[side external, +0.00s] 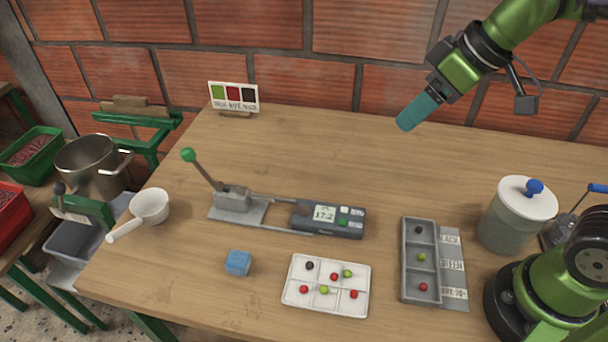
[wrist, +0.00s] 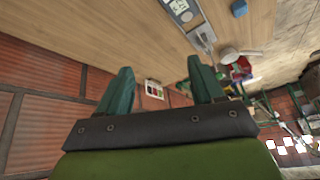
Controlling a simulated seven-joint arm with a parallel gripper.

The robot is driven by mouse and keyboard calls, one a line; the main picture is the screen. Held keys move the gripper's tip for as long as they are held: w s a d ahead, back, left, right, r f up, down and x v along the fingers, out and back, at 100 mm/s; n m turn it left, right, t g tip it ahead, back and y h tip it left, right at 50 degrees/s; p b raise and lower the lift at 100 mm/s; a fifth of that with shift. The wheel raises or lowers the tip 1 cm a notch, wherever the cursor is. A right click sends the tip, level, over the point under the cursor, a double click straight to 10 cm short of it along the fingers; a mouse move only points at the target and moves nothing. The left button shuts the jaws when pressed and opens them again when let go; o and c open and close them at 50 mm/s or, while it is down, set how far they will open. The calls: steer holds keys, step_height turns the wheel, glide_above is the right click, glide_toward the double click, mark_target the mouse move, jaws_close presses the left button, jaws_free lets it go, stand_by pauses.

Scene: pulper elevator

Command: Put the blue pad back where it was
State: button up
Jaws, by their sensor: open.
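The blue pad (side external: 238,262) is a small light-blue block lying on the table in the front left part, left of the white tray. In the wrist view a small blue spot (wrist: 239,8) at the top edge looks like the same pad. My gripper (side external: 406,122) is raised above the back right of the table, far from the pad. In the wrist view its two teal fingers (wrist: 158,82) stand apart with nothing between them.
A lever device (side external: 236,203) joins a grey meter (side external: 328,218) behind the pad. The white tray (side external: 326,310) and grey sorting tray (side external: 434,225) hold small colored balls. A white scoop (side external: 150,206) is left, a lidded jar (side external: 516,222) right. The back middle table is clear.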

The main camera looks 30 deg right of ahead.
steer(key=s+d+f+m+t, duration=0.2)
steer(key=s+d+m, duration=0.3)
steer(key=m, duration=0.2)
steer(key=shift+s+f+m, duration=0.3)
